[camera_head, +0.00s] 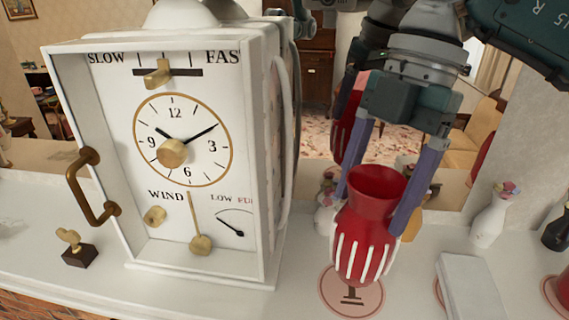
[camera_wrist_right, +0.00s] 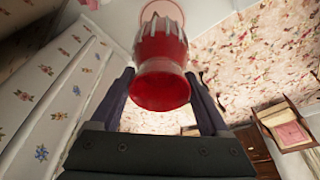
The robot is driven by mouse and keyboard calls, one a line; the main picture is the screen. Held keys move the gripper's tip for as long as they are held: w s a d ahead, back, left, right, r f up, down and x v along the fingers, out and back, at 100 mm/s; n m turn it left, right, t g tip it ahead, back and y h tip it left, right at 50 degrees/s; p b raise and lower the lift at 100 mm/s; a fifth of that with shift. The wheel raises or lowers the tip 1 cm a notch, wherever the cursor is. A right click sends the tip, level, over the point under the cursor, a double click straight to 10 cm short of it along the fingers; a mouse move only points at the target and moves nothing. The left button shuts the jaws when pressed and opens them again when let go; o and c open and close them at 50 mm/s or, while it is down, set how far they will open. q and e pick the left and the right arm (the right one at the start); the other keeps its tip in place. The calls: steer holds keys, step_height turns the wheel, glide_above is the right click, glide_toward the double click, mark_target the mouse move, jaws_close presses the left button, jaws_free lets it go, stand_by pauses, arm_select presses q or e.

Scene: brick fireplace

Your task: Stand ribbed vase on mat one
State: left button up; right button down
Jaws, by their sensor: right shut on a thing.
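The ribbed vase (camera_head: 365,245) is red with white ribs and a flared open mouth. My right gripper (camera_head: 373,212) is shut on it, one finger on each side, mouth up and nearly upright. Mat one (camera_head: 330,301) is a round pink disc with a "I" mark on the white shelf. The vase base is over the mat and hides its rear part; I cannot tell whether it touches. In the right wrist view the vase (camera_wrist_right: 163,55) is between the fingers of the gripper (camera_wrist_right: 162,85). My left gripper is not in view.
A big white clock (camera_head: 180,150) stands close to the left of the vase. A white block (camera_head: 470,288) lies to the right, with a white flower vase (camera_head: 489,222) behind it. A dark vase (camera_head: 557,234) and another red thing (camera_head: 563,287) are at the right edge. A mirror is behind.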

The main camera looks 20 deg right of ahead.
step_height(320, 180, down, 3)
steer(key=shift+f+p, duration=0.1)
steer(key=shift+p, duration=0.45)
steer(key=shift+f, duration=0.5)
steer(key=shift+f, duration=0.1)
jaws_free()
